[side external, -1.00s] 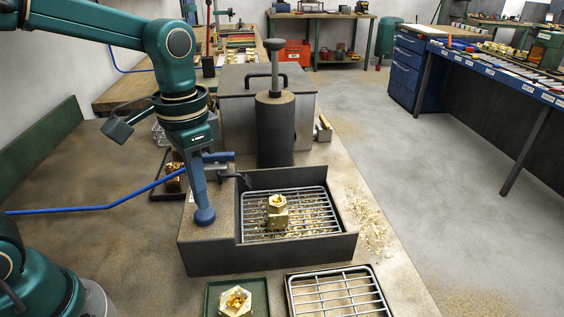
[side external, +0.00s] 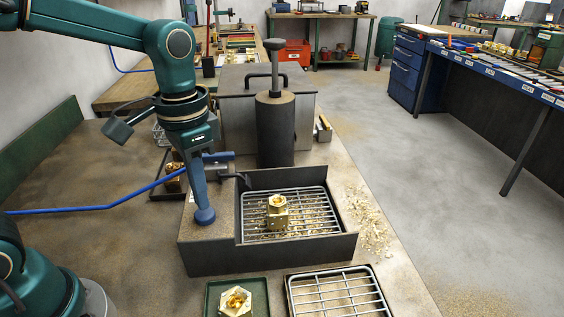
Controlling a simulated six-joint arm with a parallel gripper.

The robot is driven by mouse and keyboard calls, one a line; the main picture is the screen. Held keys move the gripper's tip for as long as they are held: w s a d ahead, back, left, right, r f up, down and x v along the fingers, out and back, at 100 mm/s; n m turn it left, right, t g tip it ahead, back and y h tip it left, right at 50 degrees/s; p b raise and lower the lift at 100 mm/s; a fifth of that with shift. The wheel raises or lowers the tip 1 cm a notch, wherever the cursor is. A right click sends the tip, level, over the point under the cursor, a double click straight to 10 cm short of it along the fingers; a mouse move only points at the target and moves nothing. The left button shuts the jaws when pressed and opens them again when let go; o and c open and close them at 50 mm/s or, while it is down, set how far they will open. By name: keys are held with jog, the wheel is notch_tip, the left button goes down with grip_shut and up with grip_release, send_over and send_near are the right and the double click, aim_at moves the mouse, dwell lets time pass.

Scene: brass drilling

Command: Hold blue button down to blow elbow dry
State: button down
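The blue button (side external: 204,217) is a round cap on the left ledge of the dark blow-off box (side external: 295,252). My gripper (side external: 202,206) points straight down with its tip on the button, touching it; its fingers look closed together with nothing between them. How far the button is pressed in cannot be seen. The brass elbow (side external: 277,213) stands on the wire grid (side external: 312,222) inside the box, to the right of my gripper. A black nozzle (side external: 236,178) reaches over the box's back left corner towards the elbow. Any moisture on the elbow is too small to see.
A dark cylinder with a plunger (side external: 276,130) and a grey lidded box (side external: 236,95) stand behind. In front are a green tray (side external: 212,298) with another brass part (side external: 236,300) and an empty wire rack (side external: 337,293). A blue hose (side external: 90,208) crosses the bench at left. Brass chips lie at right.

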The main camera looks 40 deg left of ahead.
jog(key=shift+f, duration=1.05)
dwell(3.3)
jog(key=shift+r, duration=3.05)
jog(key=shift+r, duration=0.1)
jog(key=s+a+n+t, duration=0.1)
jog(key=s+n+t, duration=0.2)
jog(key=s+t, duration=0.2)
jog(key=s+f, duration=0.1)
jog(key=s, duration=0.2)
jog(key=shift+s+a+t, duration=0.2)
jog(key=shift+s+t, duration=0.1)
jog(key=shift+s, duration=0.05)
